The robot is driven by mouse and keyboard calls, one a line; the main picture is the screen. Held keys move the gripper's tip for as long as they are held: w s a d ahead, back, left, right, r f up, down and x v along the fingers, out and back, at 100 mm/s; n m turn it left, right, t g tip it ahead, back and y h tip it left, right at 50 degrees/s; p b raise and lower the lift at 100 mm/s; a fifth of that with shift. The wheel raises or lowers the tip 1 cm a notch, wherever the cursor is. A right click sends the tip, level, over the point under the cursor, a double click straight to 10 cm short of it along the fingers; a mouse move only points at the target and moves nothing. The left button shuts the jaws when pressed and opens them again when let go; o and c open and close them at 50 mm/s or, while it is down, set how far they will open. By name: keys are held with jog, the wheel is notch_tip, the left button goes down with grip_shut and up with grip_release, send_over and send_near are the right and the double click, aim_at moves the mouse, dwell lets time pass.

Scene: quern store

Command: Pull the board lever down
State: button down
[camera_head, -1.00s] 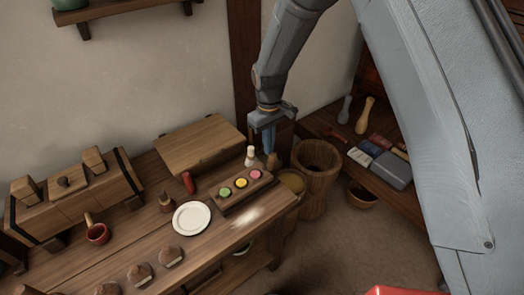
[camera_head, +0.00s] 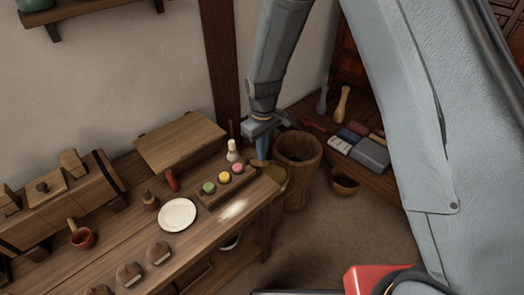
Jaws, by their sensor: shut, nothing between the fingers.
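My gripper (camera_head: 262,149) points down, shut and empty, over or just beyond the right end of the wooden bench (camera_head: 205,228). It is right of a small rack (camera_head: 214,198) holding green, yellow and pink round pieces; the gap below its fingertips is hard to judge. No lever can be made out for certain. A short red upright piece (camera_head: 172,180) stands in front of a slanted wooden board (camera_head: 180,142) at the back of the bench; whether it is a lever's handle I cannot tell. My arm hides part of the right side.
A pale whisk-like piece (camera_head: 233,150) stands close left of my gripper. A white plate (camera_head: 177,215) and several brown lumps sit on the bench. A wooden mortar (camera_head: 299,160) stands right of the bench, a low shelf (camera_head: 318,128) behind.

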aim_at(254, 161)
jog(key=shift+w+a+f+b, duration=0.25)
jog(key=shift+w+a+b, duration=0.05)
jog(key=shift+w+a, duration=0.2)
jog(key=shift+a+r, duration=0.1)
jog(key=shift+r, duration=0.1)
jog(key=s+d+r+b, duration=0.1)
jog(key=s+d+r, duration=0.2)
jog(key=r, duration=0.7)
jog(key=shift+r, duration=0.3)
jog(key=shift+d, duration=0.1)
